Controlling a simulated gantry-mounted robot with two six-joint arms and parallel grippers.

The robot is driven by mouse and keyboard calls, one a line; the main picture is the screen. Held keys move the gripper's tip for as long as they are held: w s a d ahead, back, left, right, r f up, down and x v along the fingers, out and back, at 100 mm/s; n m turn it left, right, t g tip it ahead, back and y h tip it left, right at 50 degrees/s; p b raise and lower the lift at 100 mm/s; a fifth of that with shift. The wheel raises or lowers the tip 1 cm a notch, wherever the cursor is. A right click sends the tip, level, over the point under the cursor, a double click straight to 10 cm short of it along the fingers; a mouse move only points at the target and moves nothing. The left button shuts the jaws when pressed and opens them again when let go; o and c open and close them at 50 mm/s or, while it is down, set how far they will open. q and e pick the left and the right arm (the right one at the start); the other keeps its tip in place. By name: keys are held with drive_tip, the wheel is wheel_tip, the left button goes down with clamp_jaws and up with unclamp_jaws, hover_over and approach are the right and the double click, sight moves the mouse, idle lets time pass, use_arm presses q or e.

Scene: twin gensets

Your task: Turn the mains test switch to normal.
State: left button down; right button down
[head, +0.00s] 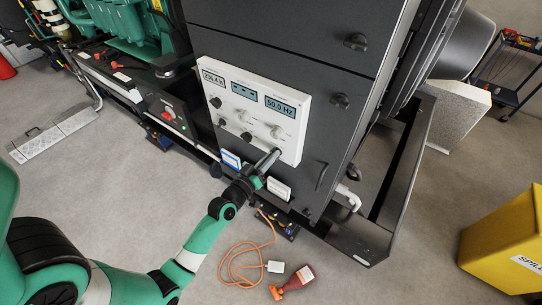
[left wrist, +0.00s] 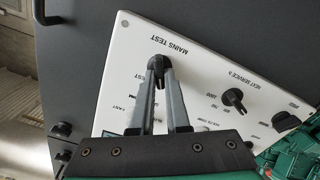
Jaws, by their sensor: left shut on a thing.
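The mains test switch is a black knob (left wrist: 157,64) beside the printed words MAINS TEST on the white control panel (left wrist: 115,85). My left gripper (left wrist: 159,76) is shut on this knob, with a finger on each side. A TEST mark shows just left of the fingers in the left wrist view; any mark on the other side is covered. In the head view my left gripper (head: 275,154) reaches the lower right of the panel (head: 288,135) and hides the knob. The exact pointer direction is hard to tell. My right gripper is not in view.
Other knobs (left wrist: 233,97) sit close by on the panel. A door handle (head: 321,176) is right of it on the dark cabinet. An orange cable (head: 238,262) and a red bottle (head: 298,279) lie on the floor. A yellow bin (head: 500,240) stands at the right.

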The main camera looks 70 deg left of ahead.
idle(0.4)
use_arm(q)
drive_tip(key=c, duration=0.9)
unclamp_jaws()
drive_tip(key=b+v, duration=0.2)
drive_tip(key=v, duration=0.9)
drive_tip(key=shift+s+d+b, duration=0.2)
drive_tip(key=shift+s+b, duration=0.1)
drive_tip(key=shift+w+d, duration=0.1)
